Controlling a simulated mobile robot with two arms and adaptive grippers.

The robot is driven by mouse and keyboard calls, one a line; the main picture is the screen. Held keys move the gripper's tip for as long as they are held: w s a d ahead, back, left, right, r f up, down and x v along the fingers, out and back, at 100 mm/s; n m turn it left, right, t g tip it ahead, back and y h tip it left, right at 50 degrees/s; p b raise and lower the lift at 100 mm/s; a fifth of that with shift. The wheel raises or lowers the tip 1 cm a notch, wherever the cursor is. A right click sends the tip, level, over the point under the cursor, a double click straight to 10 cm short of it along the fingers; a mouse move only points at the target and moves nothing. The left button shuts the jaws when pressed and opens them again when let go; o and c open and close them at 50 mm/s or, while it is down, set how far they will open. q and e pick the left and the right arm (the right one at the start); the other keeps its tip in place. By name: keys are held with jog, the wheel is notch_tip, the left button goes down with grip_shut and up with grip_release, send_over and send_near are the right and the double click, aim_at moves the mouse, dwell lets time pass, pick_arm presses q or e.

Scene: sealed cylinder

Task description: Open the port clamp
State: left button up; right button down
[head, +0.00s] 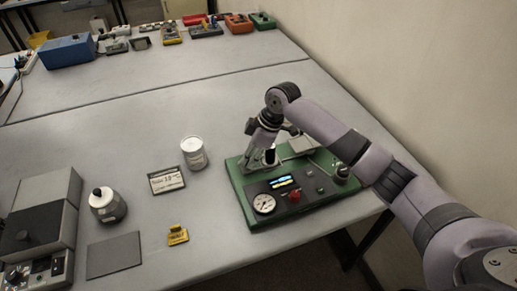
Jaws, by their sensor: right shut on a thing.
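A green-based apparatus (234,181) sits on the grey table near its right edge. It has a round dial (264,204), a red knob (295,196) and a small lit display. My right gripper (262,158) reaches down over its back left part, beside a small upright cylinder (270,154). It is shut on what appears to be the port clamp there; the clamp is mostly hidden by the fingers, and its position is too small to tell. My left gripper is out of view.
A white can (194,153), a framed card (166,180), a yellow block (178,236), a dark pad (114,255) and a grey bottle (107,205) stand left of the apparatus. A grey machine (40,222) is at far left. The wall is close on the right.

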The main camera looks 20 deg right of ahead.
aim_at(258, 168)
jog(key=shift+a+r, duration=0.1)
jog(key=shift+a, duration=1.05)
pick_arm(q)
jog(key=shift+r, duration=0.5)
pick_arm(e)
jog(key=shift+s, duration=0.1)
jog(key=c, duration=1.8)
grip_release()
jog(key=o, duration=0.4)
jog(key=shift+a, duration=0.1)
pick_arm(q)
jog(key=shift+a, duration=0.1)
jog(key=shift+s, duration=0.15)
pick_arm(e)
jog(key=shift+d, duration=0.2)
jog(key=v, duration=1.1)
jog(key=shift+d+r, duration=0.15)
jog(key=shift+r, duration=0.2)
